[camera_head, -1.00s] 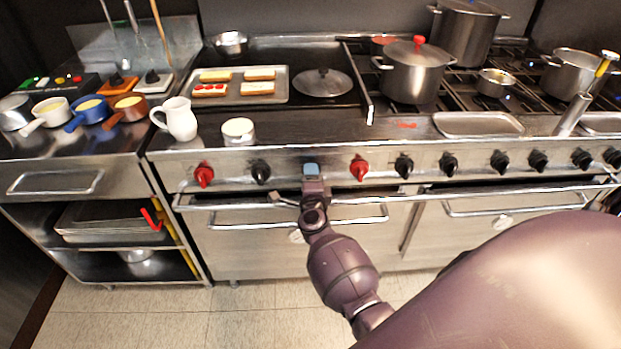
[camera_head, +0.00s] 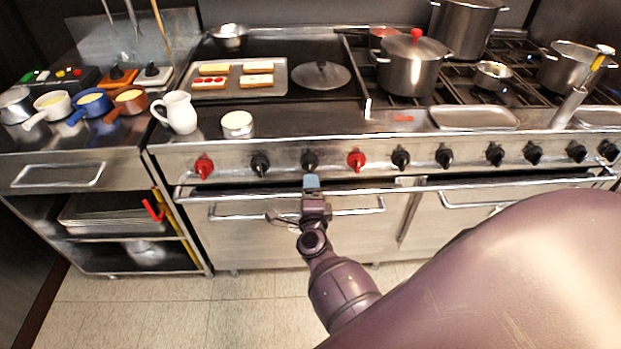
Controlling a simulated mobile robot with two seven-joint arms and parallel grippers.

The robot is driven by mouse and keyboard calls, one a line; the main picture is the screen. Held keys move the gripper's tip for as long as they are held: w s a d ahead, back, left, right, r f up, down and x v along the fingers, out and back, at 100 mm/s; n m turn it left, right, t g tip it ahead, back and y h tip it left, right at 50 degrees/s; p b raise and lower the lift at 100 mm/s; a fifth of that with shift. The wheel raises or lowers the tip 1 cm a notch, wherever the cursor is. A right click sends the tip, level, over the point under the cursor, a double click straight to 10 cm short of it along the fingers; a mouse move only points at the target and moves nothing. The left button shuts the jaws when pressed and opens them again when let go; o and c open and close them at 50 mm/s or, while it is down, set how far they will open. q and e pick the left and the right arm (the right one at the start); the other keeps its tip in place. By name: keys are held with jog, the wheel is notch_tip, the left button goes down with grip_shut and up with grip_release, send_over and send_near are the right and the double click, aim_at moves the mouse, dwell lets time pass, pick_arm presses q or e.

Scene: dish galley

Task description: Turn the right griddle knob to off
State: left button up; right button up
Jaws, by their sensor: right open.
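Below the griddle plate (camera_head: 300,113), the front panel carries a red knob (camera_head: 203,166) at the left. Right of it are a black knob (camera_head: 260,164), another black knob (camera_head: 310,160) and a red knob (camera_head: 356,160). The pictures do not label which one is the right griddle knob. My right gripper (camera_head: 312,182) is open, just below the second black knob and apart from it, in front of the oven handle rail. That knob is in full view; its exact setting is too small to read. My left gripper is not in view.
A tray of toast (camera_head: 236,94) and a round lid (camera_head: 320,75) sit on the griddle. A white jug (camera_head: 178,112) and a small cup (camera_head: 237,124) stand left, near the front edge. More black knobs continue right. The oven handle rail (camera_head: 240,196) juts out below the panel.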

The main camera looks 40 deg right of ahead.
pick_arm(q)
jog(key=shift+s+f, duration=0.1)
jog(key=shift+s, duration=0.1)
pick_arm(e)
jog(key=v, duration=0.2)
jog(key=shift+s+a, duration=0.1)
jog(key=shift+s, duration=0.15)
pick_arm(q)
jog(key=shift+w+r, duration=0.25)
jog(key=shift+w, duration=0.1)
